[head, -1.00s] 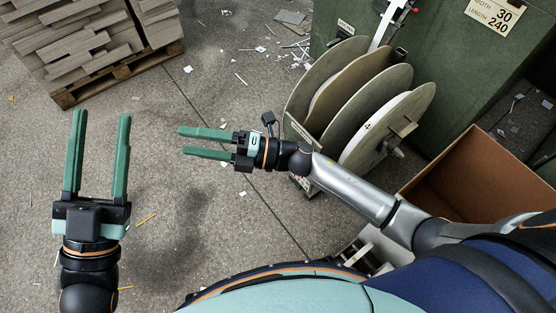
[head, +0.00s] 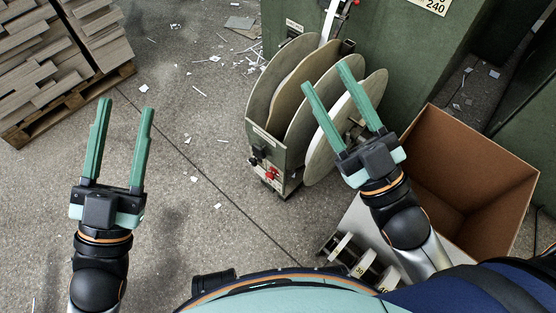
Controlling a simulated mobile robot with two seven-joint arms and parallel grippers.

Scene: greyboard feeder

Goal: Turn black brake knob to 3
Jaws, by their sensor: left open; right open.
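A small black knob (head: 254,161) sits on the front panel of the reel stand (head: 266,146), beside a red part (head: 271,174). It is too small for me to read any scale or setting, and I cannot tell for sure that it is the brake knob. My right gripper (head: 325,73) is open, its fingers pointing up and left in front of the large discs, to the right of the panel and apart from the knob. My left gripper (head: 126,104) is open and empty over bare floor, well left of the panel.
Large grey discs (head: 270,80) stand behind the panel, against a green machine (head: 395,50). An open cardboard box (head: 470,150) is at right. A pallet of boards (head: 40,60) stands at upper left.

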